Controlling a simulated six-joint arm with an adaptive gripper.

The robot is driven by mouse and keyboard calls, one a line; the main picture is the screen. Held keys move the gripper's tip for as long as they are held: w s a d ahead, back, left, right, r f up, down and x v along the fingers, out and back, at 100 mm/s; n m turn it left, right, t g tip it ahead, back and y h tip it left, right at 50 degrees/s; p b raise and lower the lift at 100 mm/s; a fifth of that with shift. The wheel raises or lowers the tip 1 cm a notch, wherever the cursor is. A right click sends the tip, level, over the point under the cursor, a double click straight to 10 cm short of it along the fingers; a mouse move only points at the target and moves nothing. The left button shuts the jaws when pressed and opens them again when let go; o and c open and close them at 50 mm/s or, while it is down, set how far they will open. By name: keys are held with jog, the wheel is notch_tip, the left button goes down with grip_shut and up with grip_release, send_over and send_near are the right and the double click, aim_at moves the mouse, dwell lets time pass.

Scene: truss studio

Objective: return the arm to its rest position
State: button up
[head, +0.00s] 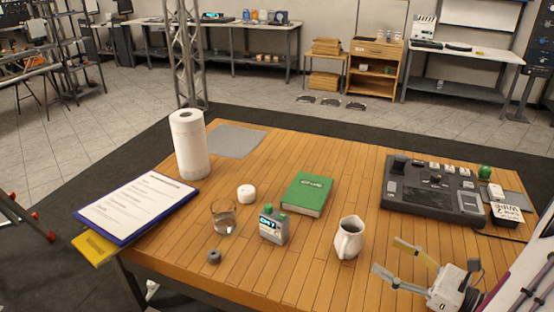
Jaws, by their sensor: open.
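My gripper (396,261) is at the lower right in the head view, over the front right part of the wooden table (300,255). Its two fingers are spread apart, one yellowish and one grey, with nothing between them. A white pitcher (349,241) stands upright just left of and beyond the fingertips, and it looks apart from them. Part of my arm shows at the right edge; the rest of it is out of view.
A green book (307,194), a grey bottle (273,227), a glass (223,217), a small white object (246,194), a paper roll (189,145) and a clipboard (139,207) are on the table. A dark console (433,193) is at the right. Bare wood lies between book and console.

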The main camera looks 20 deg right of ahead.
jog(key=shift+w+d+r, duration=0.1)
jog(key=w+d+r+m+g+h, duration=0.1)
jog(key=w+d+r+m+h, duration=0.15)
jog(key=w+r, duration=0.35)
jog(key=w+d+r+m+g+h, duration=0.1)
jog(key=w+d+r+m+h, duration=0.1)
jog(key=w+r+m+h, duration=0.45)
jog(key=w+a+r+m+g+h, duration=0.2)
jog(key=w+a+r+m+h, duration=0.25)
jog(key=m, duration=0.55)
jog(key=s+a+f+m+g+y, duration=0.2)
jog(key=s+a+m, duration=0.8)
jog(key=a, duration=0.5)
jog(key=s+a+f+m+g+y, duration=0.2)
jog(key=s+a+m+g+y, duration=0.2)
jog(key=s+a+m, duration=0.7)
jog(key=s+a+g, duration=0.1)
jog(key=s+a, duration=0.3)
jog(key=shift+s+a+f+y, duration=0.15)
jog(key=shift+s+a+y, duration=0.15)
jog(key=shift+a+y, duration=0.05)
